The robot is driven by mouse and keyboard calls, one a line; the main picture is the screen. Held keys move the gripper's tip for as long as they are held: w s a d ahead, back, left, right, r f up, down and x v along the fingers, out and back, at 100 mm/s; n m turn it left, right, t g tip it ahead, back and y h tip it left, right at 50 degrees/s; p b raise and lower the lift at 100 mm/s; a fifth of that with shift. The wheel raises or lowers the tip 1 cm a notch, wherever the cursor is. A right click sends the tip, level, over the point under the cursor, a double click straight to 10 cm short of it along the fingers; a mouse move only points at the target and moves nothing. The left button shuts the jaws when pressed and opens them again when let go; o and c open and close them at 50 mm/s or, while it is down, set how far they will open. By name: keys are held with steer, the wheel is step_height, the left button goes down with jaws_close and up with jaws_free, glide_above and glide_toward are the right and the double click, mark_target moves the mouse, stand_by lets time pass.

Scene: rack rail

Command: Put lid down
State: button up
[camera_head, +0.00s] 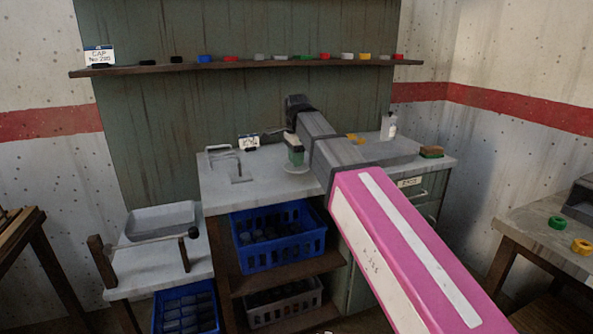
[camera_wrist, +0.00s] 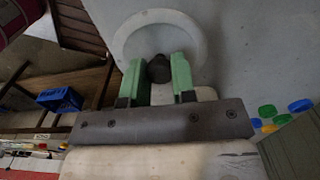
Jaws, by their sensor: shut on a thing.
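My gripper (camera_wrist: 158,72) has two green fingers, closed on the dark round knob (camera_wrist: 159,69) of the lid. The lid (camera_wrist: 128,38) shows in the wrist view as a grey disc with a pale, wide rim, beyond the fingertips. In the head view my gripper (camera_head: 296,156) is over the middle of the grey workbench top, with the lid (camera_head: 297,169) a pale disc just below it. The knob is hidden there. I cannot tell whether the lid touches the bench top or hangs slightly above it.
The bench top (camera_head: 222,190) is bare at its front left, near a thin metal bracket (camera_head: 240,168). A white bottle (camera_head: 388,127) and a brown block (camera_head: 431,152) stand at the right. A shelf (camera_head: 150,70) with coloured caps runs above. A blue crate (camera_head: 280,238) sits below.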

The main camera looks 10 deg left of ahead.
mark_target(296, 169)
steer(key=shift+w+d+f, duration=0.1)
steer(key=shift+w+f, duration=0.05)
steer(key=shift+f, duration=1.95)
steer(key=shift+f, duration=0.15)
steer(key=o, duration=0.9)
step_height(296, 169, up, 12)
steer(key=shift+r, duration=0.2)
